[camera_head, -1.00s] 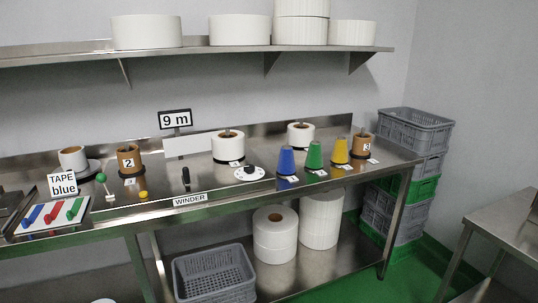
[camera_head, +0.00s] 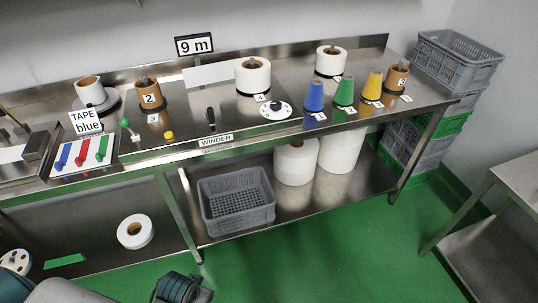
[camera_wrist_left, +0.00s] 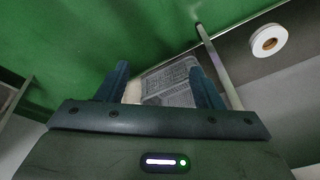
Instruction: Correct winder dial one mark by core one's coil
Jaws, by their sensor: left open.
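The winder dial (camera_head: 275,110) is a white disc with a black knob, lying on the steel bench behind the WINDER label (camera_head: 216,140). Its marks are too small to read. A white coil (camera_head: 253,77) stands on a dark base just behind the dial; another white coil (camera_head: 331,62) stands further right. Which is core one's coil I cannot tell. My left gripper (camera_wrist_left: 157,82) is open and empty in the left wrist view, pointing toward the floor and the grey crate, away from the dial.
A "9 m" sign (camera_head: 194,45) stands at the back. A black lever (camera_head: 211,118) and yellow button (camera_head: 169,135) are left of the dial; blue (camera_head: 314,97), green (camera_head: 344,92) and yellow cones (camera_head: 372,86) are right. A grey crate (camera_head: 236,201) sits below.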

